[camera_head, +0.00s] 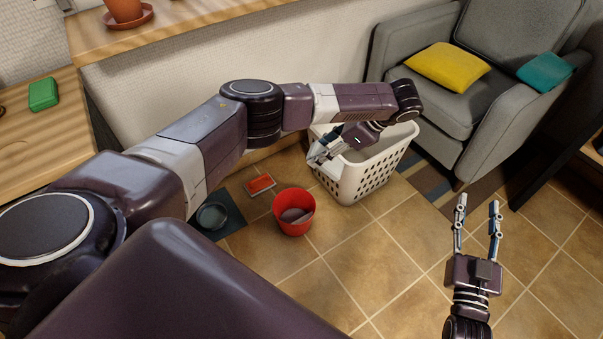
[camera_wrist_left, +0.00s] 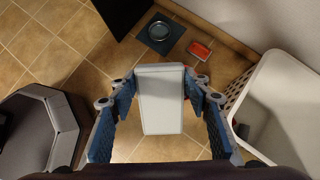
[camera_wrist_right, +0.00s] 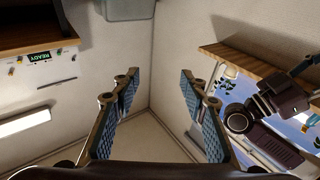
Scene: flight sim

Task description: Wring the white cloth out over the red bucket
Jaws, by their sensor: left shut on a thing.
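The red bucket (camera_head: 283,222) stands on the tiled floor in the head view, with something greyish inside. My left gripper (camera_head: 320,153) is above and to the right of it, near the laundry basket. In the head view the cloth is hard to make out. My right gripper (camera_head: 478,207) is open and empty over the floor at the right.
A white laundry basket (camera_head: 350,182) stands right of the bucket. A red-topped tray (camera_head: 260,185) and a metal bowl (camera_head: 211,216) on a dark mat lie to its left. A grey armchair (camera_head: 400,45) stands at the back right. Floor in front is clear.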

